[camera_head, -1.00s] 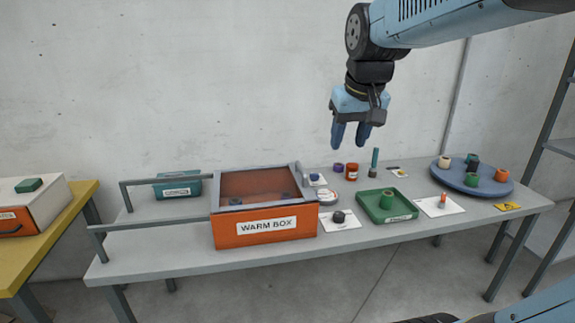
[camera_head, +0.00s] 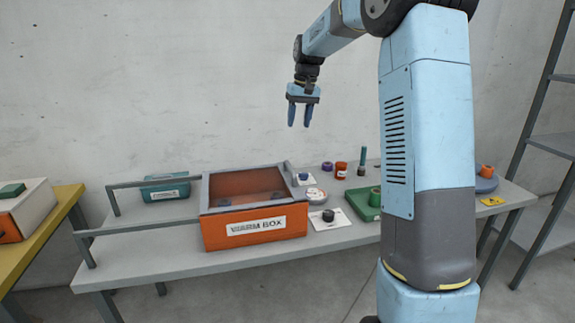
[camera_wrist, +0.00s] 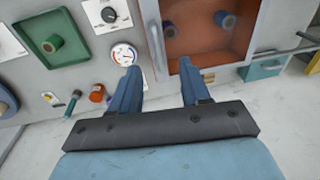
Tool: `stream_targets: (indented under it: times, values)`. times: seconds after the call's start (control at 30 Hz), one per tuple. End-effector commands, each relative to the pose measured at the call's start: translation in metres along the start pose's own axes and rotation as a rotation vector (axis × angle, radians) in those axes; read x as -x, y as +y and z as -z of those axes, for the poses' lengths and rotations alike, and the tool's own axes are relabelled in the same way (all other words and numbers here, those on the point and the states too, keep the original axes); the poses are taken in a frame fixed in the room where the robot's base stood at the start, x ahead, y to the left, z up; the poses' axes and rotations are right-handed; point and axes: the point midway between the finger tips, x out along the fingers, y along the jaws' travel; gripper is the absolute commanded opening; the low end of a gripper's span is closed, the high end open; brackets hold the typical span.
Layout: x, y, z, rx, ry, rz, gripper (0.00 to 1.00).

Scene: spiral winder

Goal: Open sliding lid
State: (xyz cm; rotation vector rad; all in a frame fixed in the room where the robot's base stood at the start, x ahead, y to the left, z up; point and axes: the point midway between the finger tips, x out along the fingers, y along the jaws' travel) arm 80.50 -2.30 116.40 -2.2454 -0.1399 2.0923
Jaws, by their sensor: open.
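The orange warm box (camera_head: 256,228) stands on the grey bench, its white label facing front. Its see-through sliding lid (camera_head: 246,183) has a grey frame and covers the top. Dark round shapes show through it. In the wrist view, the lid (camera_wrist: 205,38) lies right of centre, with a small dark part (camera_wrist: 208,77) on the near frame edge. My gripper (camera_head: 300,118) hangs above and behind the box's right back corner, fingers pointing down, open and empty. In the wrist view, my gripper (camera_wrist: 158,68) has its fingers apart, and neither is seen holding the lid.
Two grey rails (camera_head: 140,228) run left from the box. Right of the box are a dial (camera_head: 316,195), a black knob on a white card (camera_head: 328,216), and a green tray (camera_head: 362,204). My arm hides part of the bench's right side.

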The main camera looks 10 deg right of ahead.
Motion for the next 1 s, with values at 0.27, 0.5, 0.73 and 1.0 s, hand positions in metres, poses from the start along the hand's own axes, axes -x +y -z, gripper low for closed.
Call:
stream_targets:
  times: [0.27,0.5,0.73,1.0]
  values:
    - [-0.046,0.023,0.055,-0.018,-0.055,0.065,0.46]
    - [-0.061,0.029,0.068,-0.024,-0.07,0.084,0.46]
    - [-0.088,0.026,0.065,-0.023,-0.072,0.084,0.46]
    - [-0.136,0.022,0.062,-0.023,-0.072,0.084,0.46]
